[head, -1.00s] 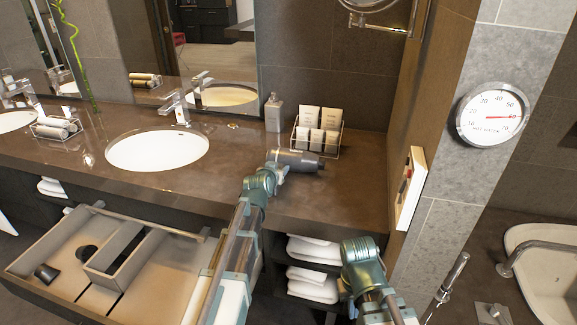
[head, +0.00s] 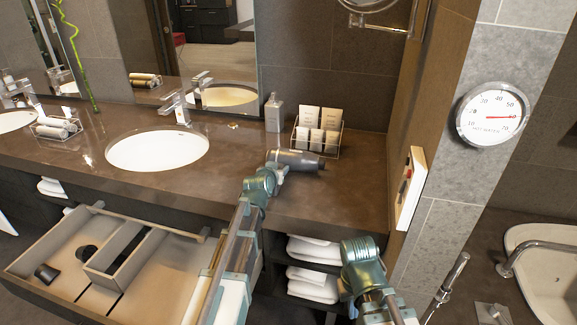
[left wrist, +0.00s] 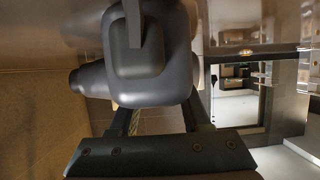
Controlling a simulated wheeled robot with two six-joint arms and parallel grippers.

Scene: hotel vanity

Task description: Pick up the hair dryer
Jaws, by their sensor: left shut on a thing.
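The dark grey hair dryer (head: 297,160) is at the counter's right part, in front of the wire rack. My left gripper (head: 278,172) reaches it from the front and is shut on it. In the left wrist view the hair dryer (left wrist: 150,55) fills the upper middle, between the two fingers (left wrist: 158,118). I cannot tell whether it touches the counter. Of my right arm, only links (head: 362,268) show at the lower right of the head view; its fingertips are out of view.
A wire rack (head: 318,140) with cards and a soap bottle (head: 273,113) stand behind the hair dryer. The sink (head: 157,150) is to the left. An open drawer (head: 150,285) juts out below the counter (head: 340,200). Folded towels (head: 312,250) lie on the shelf beneath.

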